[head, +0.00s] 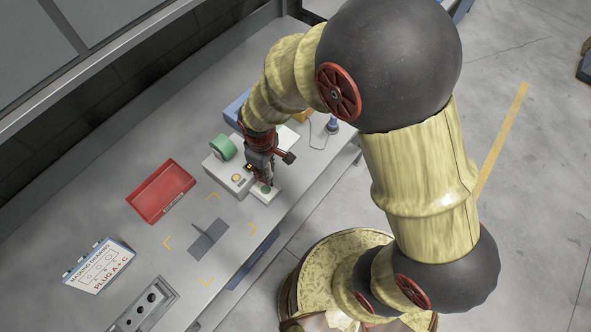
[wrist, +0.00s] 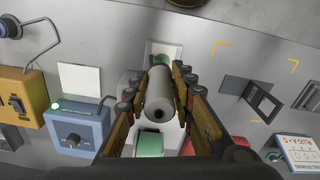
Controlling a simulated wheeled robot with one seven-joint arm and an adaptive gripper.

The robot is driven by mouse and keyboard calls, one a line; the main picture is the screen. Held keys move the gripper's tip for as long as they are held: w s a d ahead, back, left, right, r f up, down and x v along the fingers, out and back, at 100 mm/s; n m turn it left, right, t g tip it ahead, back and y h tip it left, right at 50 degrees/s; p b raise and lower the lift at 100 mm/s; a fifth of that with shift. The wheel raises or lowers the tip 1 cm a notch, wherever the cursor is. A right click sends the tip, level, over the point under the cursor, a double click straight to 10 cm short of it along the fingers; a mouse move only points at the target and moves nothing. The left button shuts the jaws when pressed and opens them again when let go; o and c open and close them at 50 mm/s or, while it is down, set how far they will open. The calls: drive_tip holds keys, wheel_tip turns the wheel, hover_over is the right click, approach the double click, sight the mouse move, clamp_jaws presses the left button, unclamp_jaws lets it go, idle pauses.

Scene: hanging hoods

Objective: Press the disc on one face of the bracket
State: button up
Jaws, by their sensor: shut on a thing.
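My gripper (head: 267,180) is shut on a grey cylinder (wrist: 161,95) with a dark hole in its near end; it also shows in the wrist view (wrist: 163,75). The cylinder's far end points at a green disc (head: 266,189) on a small white pad (head: 262,197). The disc is partly hidden behind the cylinder in the wrist view (wrist: 162,56). I cannot tell whether they touch. The grey bracket (head: 209,240), a flat plate with an upright part, sits apart on the bench between yellow corner marks. In the wrist view the bracket (wrist: 260,99) shows a square opening.
A light box (head: 222,174) carrying a green tape roll (head: 223,147) stands beside the gripper. A red tray (head: 161,193), a masking drawing sign (head: 99,266) and a grey holed fixture (head: 144,305) are to the left. A blue box (wrist: 76,127) and orange box (wrist: 22,97) stand on the other side.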

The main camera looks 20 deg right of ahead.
sight(266, 190)
drive_tip(key=shift+n, duration=0.3)
drive_tip(key=shift+w+a+f+b, duration=0.2)
drive_tip(key=shift+a+f+b, duration=0.05)
drive_tip(key=shift+f+b, duration=1.5)
drive_tip(key=shift+w+a+f+b, duration=0.15)
drive_tip(key=shift+a+f+b, duration=0.15)
drive_tip(key=shift+f+b, duration=1.35)
drive_tip(key=shift+w+a+f+b, duration=0.25)
drive_tip(key=shift+f+b, duration=0.95)
drive_tip(key=shift+f, duration=1.05)
drive_tip(key=shift+f, duration=0.15)
wheel_tip(266, 190, up, 7)
drive_tip(key=p, duration=0.5)
